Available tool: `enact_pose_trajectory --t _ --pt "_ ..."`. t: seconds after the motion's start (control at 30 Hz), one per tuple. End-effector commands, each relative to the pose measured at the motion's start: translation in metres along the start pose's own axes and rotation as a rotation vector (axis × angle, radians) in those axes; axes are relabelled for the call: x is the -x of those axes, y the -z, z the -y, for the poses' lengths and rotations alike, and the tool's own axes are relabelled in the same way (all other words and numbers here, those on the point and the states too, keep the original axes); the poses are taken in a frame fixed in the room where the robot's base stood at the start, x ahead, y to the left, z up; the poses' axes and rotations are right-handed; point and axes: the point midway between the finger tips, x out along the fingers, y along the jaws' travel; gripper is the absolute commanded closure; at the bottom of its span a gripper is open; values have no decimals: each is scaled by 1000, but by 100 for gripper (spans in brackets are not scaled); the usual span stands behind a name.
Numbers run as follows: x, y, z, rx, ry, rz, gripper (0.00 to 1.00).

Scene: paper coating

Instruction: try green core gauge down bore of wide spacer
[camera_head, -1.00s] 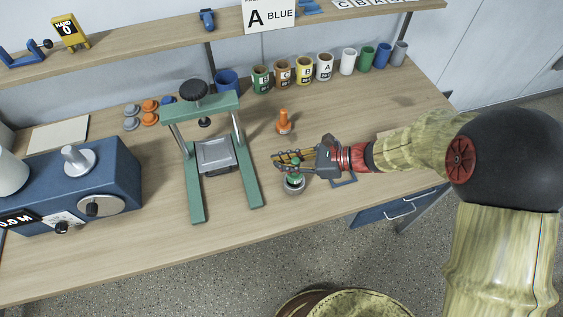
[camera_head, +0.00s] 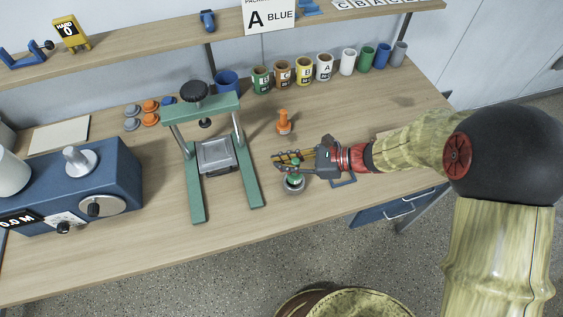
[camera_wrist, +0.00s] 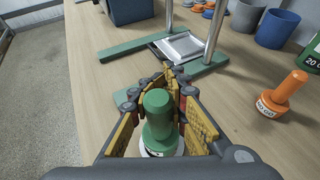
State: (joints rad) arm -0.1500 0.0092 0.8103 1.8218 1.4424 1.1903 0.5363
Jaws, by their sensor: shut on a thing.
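My gripper (camera_head: 284,158) is shut on the green core gauge (camera_wrist: 157,122), which stands upright between the fingers in the wrist view. Its white label band shows low on the gauge. In the head view a bit of the green gauge (camera_head: 295,177) shows below the fingers, right over the grey ring-shaped wide spacer (camera_head: 293,185) on the bench. The gauge's lower end is hidden, so I cannot tell how deep it sits in the bore.
An orange gauge (camera_head: 284,122) stands behind my gripper. The green press frame (camera_head: 193,190) is to the left. A row of cups, including a white one (camera_head: 348,62), lines the back. The bench front (camera_head: 200,245) is clear.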

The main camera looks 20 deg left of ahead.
Motion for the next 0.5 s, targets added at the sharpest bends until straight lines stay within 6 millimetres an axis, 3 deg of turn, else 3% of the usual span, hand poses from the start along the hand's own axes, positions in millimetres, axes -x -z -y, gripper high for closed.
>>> enact_pose_trajectory --t 0.5 --pt "-2 5 0 0 0 0 100"
